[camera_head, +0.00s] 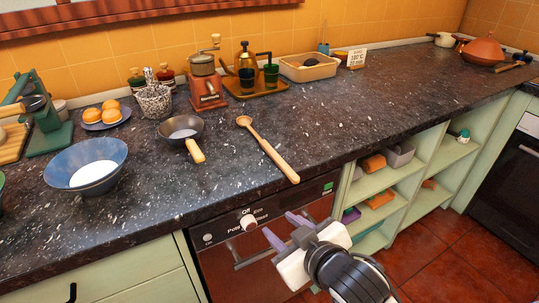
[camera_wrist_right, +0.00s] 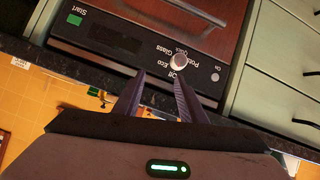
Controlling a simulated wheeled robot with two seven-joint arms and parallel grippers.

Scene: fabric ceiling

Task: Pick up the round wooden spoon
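The round wooden spoon (camera_head: 268,149) lies on the dark speckled countertop (camera_head: 330,125), its bowl toward the back and its handle end near the front edge. My right gripper (camera_head: 281,229) is in front of the dishwasher panel, lower than the counter edge and apart from the spoon. Its two purple fingers are spread with nothing between them. In the right wrist view the fingers (camera_wrist_right: 158,95) also stand apart, facing the dishwasher front, and the spoon does not show. My left gripper is not in view.
A small pan (camera_head: 182,128) sits just left of the spoon, with a blue bowl (camera_head: 86,166) farther left. A coffee grinder (camera_head: 206,85) and a wooden tray (camera_head: 257,88) stand behind. The dishwasher panel (camera_head: 262,208) is below the counter edge. Counter right of the spoon is clear.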

